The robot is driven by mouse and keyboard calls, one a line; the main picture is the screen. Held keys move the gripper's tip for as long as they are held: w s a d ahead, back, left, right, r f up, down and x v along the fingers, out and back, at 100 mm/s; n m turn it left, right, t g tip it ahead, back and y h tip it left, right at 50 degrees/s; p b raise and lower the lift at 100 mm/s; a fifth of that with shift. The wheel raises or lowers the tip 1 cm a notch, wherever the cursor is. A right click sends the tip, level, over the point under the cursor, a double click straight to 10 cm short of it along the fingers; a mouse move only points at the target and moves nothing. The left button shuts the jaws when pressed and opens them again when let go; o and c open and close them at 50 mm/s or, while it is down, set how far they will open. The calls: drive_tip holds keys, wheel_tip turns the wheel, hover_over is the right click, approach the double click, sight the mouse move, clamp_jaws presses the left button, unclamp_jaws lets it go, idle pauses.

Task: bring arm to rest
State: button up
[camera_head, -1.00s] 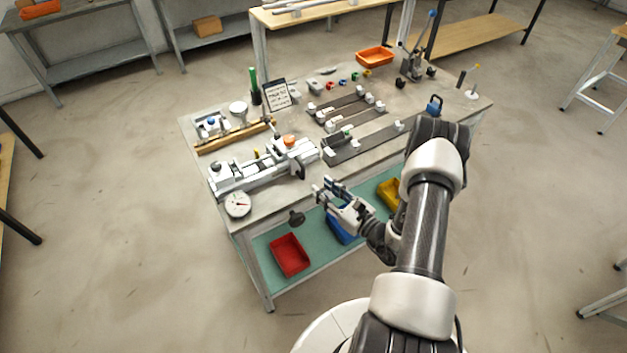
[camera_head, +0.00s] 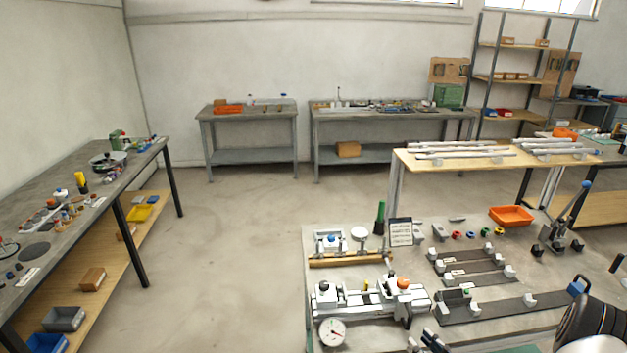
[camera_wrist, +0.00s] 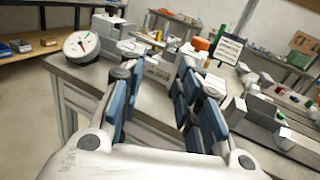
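My gripper (camera_wrist: 158,105) fills the lower middle of the wrist view. Its two blue-padded fingers stand apart with nothing between them. In the head view only a bit of my gripper (camera_head: 428,342) shows at the bottom edge, and my arm is at the lower right corner. The grey work table (camera_head: 570,262) lies in front, with a machine vise-like fixture (camera_head: 350,298) on it. The round dial gauge (camera_head: 332,332) stands at its front left corner, and the dial also shows in the wrist view (camera_wrist: 82,45).
Rail jigs (camera_head: 500,306) with white blocks lie right of the fixture. An orange bin (camera_head: 511,216) and a lever press (camera_head: 565,220) stand at the back right. A long side bench (camera_head: 60,190) is at the left. Open floor (camera_head: 230,260) lies between bench and table.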

drive_tip(key=a+r+n+g+y, duration=0.4)
drive_tip(key=a+r+n+y, duration=0.15)
drive_tip(key=a+r, duration=0.3)
drive_tip(key=s+a+r+n+g, duration=0.8)
drive_tip(key=a+r+n+g, duration=0.15)
drive_tip(key=a+n, duration=0.25)
drive_tip(key=s+r+n+g+h+b, duration=0.1)
drive_tip(key=s+r+n+g+h, duration=0.25)
drive_tip(key=s+n+h, duration=0.85)
drive_tip(key=s+d+r+n+t, duration=0.1)
drive_tip(key=s+d+r+t, duration=0.2)
drive_tip(key=d+t, duration=0.1)
drive_tip(key=shift+s+d+r+t+h, duration=0.2)
drive_tip(key=shift+s+r+t+h, duration=0.15)
drive_tip(key=shift+t, duration=0.15)
drive_tip(key=shift+w, duration=0.1)
drive_tip(key=shift+c, duration=0.2)
